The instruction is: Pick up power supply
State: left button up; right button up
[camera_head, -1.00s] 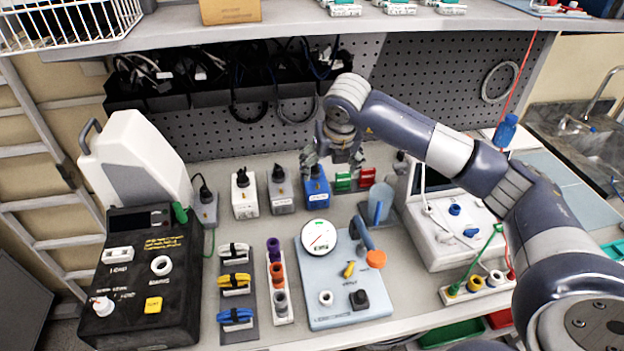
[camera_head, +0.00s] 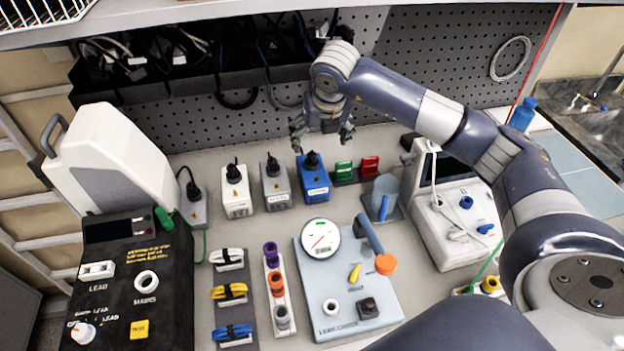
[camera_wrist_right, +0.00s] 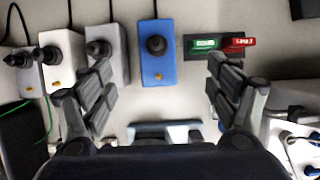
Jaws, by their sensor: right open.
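Several power supply boxes with black plugs on top stand in a row at the back of the bench: a white one (camera_head: 236,192), a grey one (camera_head: 276,187), a blue one (camera_head: 314,181) and another grey one (camera_head: 194,212) at the left. My right gripper (camera_head: 321,142) is open and empty, above and behind the blue box. In the right wrist view the blue box (camera_wrist_right: 157,69) shows between the spread fingers (camera_wrist_right: 160,82), apart from them. The white box (camera_wrist_right: 63,62) and a grey box (camera_wrist_right: 106,68) are left of it. My left gripper is not in view.
Green (camera_head: 343,171) and red (camera_head: 370,166) blocks stand close right of the blue box. A clear cup (camera_head: 386,190) and a white device (camera_head: 445,235) are further right. A pegboard (camera_head: 420,60) with dark cable bins (camera_head: 190,80) rises behind. A blue-grey board (camera_head: 345,310) lies in front.

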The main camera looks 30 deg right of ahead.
jog(key=f, duration=0.1)
jog(key=b, duration=0.8)
send_near(315, 173)
jog(key=x, duration=0.3)
jog(key=shift+d, duration=0.2)
jog(key=p+x, duration=0.1)
jog(key=x, duration=0.4)
jog(key=shift+f+p, duration=0.15)
jog(key=shift+p, duration=0.2)
jog(key=shift+w+f+p, duration=0.35)
jog(key=shift+f+p, duration=0.1)
jog(key=shift+f, duration=0.1)
jog(key=x, duration=0.2)
jog(key=p+x, duration=0.1)
jog(key=shift+w+a+f, duration=0.15)
jog(key=shift+a, duration=0.1)
jog(key=shift+w+d+f, duration=0.1)
jog(key=shift+w+f, duration=0.05)
jog(key=shift+f, duration=0.3)
jog(key=c, duration=1.2)
jog(key=shift+r, duration=0.1)
jog(key=c, duration=0.4)
jog(key=shift+w+r, duration=0.1)
